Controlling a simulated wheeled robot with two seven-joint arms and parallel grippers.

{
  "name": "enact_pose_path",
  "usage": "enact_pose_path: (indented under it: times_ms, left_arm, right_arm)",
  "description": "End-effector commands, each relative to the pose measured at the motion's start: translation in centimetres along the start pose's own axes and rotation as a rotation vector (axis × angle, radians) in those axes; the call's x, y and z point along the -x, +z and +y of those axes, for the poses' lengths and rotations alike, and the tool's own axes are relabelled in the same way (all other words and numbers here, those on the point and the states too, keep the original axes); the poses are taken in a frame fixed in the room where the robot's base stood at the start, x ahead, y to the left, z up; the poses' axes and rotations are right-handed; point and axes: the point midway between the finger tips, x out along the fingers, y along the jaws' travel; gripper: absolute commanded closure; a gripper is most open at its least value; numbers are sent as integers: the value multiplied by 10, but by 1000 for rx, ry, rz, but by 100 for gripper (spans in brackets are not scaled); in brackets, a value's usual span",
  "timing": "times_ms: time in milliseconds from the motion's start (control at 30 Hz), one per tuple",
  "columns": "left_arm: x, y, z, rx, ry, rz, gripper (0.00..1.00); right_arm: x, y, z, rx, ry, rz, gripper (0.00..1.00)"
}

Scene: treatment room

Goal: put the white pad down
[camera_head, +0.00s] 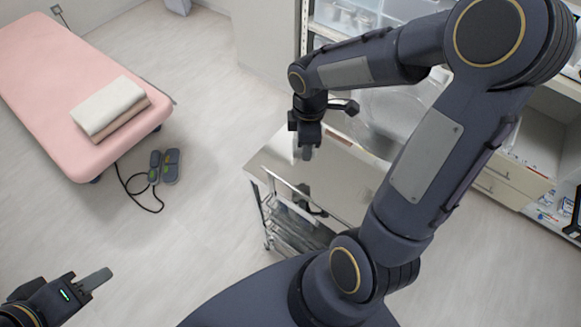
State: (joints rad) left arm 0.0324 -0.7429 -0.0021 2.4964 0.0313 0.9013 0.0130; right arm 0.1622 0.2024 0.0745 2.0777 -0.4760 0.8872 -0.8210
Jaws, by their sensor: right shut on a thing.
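My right gripper (307,152) points down over the steel top of a trolley (345,190). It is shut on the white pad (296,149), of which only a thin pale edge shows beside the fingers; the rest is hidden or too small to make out. I cannot tell whether the pad touches the trolley top. My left gripper (97,281) is at the lower left, over the floor and away from the trolley. I see one grey finger clearly, and nothing shows in it.
A pink couch (50,100) at upper left bears folded white and brown towels (108,106). A foot pedal (163,166) with a cable lies on the floor. A clear rounded container (395,115) stands behind the trolley top, with shelving beyond. Much of the trolley top looks bare.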

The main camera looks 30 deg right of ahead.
Motion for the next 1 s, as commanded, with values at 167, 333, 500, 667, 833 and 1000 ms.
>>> enact_pose_path:
  times_ms: [167, 333, 500, 667, 833, 1000]
  left_arm:
    - [-7, 4, -3, 0, 0, 0, 64]
    - [-10, 5, -5, 0, 0, 0, 64]
    - [-12, 6, -5, 0, 0, 0, 64]
    - [-11, 6, -5, 0, 0, 0, 64]
    - [-9, 5, -4, 0, 0, 0, 64]
    - [-6, 3, -3, 0, 0, 0, 64]
  right_arm:
    - [14, 35, -25, 386, 5, 0, 79]
    - [21, 56, -48, 696, 3, -1, 79]
    - [24, 66, -61, 872, 0, 0, 79]
    - [20, 60, -57, 928, -6, 0, 79]
    - [2, 28, -34, 933, -8, 3, 79]
    - [-16, -6, -8, 932, -6, 2, 79]
